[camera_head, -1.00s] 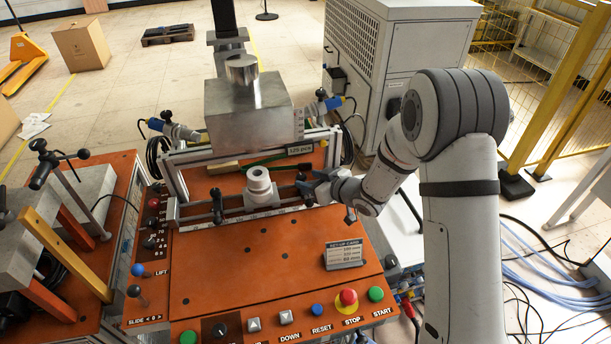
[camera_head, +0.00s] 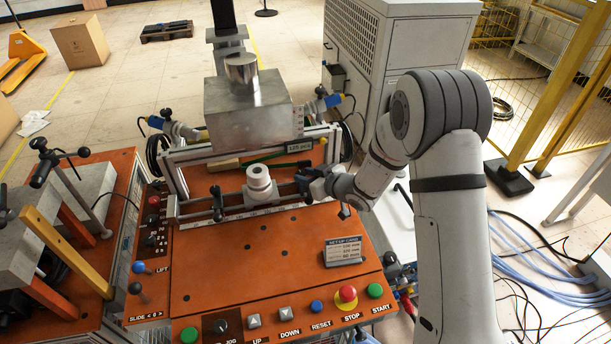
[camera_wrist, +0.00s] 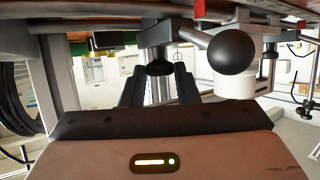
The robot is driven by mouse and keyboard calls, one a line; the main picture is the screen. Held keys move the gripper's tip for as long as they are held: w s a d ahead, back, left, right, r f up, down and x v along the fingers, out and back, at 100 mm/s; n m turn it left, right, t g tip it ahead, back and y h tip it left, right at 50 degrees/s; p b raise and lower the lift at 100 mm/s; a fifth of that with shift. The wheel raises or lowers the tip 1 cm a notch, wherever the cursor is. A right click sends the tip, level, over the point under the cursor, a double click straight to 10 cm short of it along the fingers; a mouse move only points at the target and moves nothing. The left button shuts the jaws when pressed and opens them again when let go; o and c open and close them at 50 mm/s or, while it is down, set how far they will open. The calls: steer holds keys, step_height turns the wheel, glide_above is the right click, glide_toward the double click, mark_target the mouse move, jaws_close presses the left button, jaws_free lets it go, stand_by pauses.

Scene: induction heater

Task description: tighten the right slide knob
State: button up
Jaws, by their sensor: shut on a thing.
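The right slide knob is a grey clamp on a post with a lever ending in a black ball (camera_wrist: 232,52), large in the wrist view. In the head view it is mostly hidden by my gripper (camera_head: 306,186), at the right of the white stepped ring piece (camera_head: 259,183). In the wrist view my gripper (camera_wrist: 159,88) has one dark finger on each side of the post under the clamp. It is shut on the knob, though the exact contact is hard to see. The left slide knob (camera_head: 217,204) stands upright left of the ring piece.
A metal block (camera_head: 252,108) hangs above the slide. A set-up card (camera_head: 343,251) stands on the orange panel (camera_head: 235,260). The stop button (camera_head: 346,295) and start button (camera_head: 375,291) line the front edge. A white cabinet (camera_head: 400,50) stands behind my arm.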

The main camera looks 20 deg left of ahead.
steer(key=shift+s+a+f+m+t+b, duration=0.15)
steer(key=shift+f+m+t+b, duration=0.15)
steer(key=shift+b, duration=0.7)
steer(key=shift+r+m+t+h+b, duration=0.2)
steer(key=shift+m+t+h+b, duration=0.2)
steer(key=shift+b, duration=0.3)
steer(key=o, duration=0.9)
steer(key=shift+r, duration=0.1)
steer(key=shift+o, duration=0.2)
step_height(320, 180, up, 10)
